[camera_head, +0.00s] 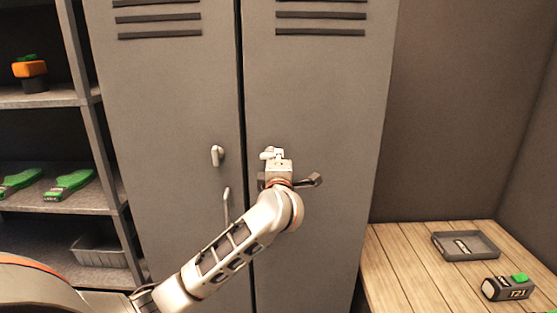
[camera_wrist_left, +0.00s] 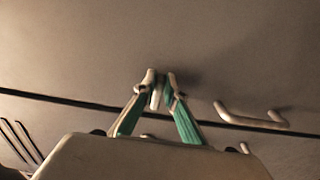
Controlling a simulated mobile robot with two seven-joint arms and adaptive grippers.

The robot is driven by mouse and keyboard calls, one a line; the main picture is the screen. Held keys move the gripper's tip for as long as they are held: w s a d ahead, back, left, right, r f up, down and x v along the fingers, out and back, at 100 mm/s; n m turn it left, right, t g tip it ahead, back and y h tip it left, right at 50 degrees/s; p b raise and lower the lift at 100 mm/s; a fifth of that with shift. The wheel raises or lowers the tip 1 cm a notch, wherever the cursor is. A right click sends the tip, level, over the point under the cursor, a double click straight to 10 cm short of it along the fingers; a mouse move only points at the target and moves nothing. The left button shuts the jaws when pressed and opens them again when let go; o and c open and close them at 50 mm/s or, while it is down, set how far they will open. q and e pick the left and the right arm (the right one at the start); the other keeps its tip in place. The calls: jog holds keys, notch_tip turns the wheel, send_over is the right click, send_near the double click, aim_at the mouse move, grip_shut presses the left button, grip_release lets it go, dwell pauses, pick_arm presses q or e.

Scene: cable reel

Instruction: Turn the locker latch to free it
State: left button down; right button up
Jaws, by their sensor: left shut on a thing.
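A grey two-door locker (camera_head: 175,100) stands in front of me. My left gripper (camera_head: 272,155) is up against its right door, right of the dark seam between the doors. In the left wrist view its two green-sided fingers with pale tips (camera_wrist_left: 160,84) are shut on a small pale latch (camera_wrist_left: 156,96). The latch stands out from the door and is mostly hidden behind the gripper in the head view. A similar small latch (camera_head: 217,155) is on the left door. My right gripper is not in view.
A bar handle (camera_head: 227,205) is below the left latch. A bar handle (camera_wrist_left: 250,119) also shows right of my fingers in the wrist view. Shelves (camera_head: 60,205) with green tools stand at left. A wooden bench (camera_head: 400,265) at right holds a grey tray (camera_head: 484,253) and a small device (camera_head: 506,289).

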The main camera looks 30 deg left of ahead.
pick_arm(q)
jog(key=c, duration=2.1)
grip_release()
jog(key=v, duration=1.2)
jog(key=shift+s, duration=0.1)
jog(key=shift+a, duration=0.1)
